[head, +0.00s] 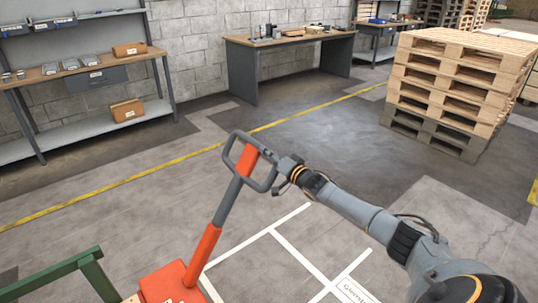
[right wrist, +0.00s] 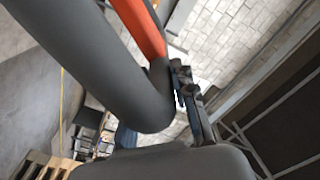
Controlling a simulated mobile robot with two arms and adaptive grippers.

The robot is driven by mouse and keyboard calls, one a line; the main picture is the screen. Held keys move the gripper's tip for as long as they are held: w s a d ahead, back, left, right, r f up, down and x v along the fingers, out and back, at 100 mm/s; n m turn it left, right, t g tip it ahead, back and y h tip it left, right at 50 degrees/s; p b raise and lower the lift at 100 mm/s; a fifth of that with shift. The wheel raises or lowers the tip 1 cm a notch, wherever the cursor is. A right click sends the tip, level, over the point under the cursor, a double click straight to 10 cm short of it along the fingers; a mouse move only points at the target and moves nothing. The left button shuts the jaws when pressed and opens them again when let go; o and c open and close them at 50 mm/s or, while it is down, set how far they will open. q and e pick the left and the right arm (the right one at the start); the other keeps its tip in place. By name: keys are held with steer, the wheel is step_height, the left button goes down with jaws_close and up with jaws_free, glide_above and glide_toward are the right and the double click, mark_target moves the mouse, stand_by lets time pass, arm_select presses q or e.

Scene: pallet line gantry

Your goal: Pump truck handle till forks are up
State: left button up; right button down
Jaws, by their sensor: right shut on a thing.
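The truck handle (head: 232,147) is a grey loop with an orange middle piece, on top of a grey and orange shaft (head: 209,239). The shaft leans up and to the right from the orange truck body (head: 168,286) at the bottom edge. My right gripper (head: 271,158) is shut on the right side of the loop. In the right wrist view the grey handle bar (right wrist: 110,75) fills much of the picture, with dark finger parts (right wrist: 190,95) beside it. The forks are not visible, so their height cannot be told. My left gripper is not in view.
A green frame (head: 50,276) stands at the lower left, close to the truck. Stacked wooden pallets (head: 460,85) stand at the right. A shelf rack (head: 85,75) and a workbench (head: 290,42) line the wall. The floor between is clear, with yellow and white lines.

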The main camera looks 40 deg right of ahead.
steer(key=c, duration=1.1)
jaws_free()
steer(key=shift+f, duration=0.1)
steer(key=shift+s+f, duration=0.15)
steer(key=shift+s, duration=0.35)
steer(key=s, duration=1.1)
steer(key=shift+d+r, duration=0.15)
steer(key=shift+r, duration=0.05)
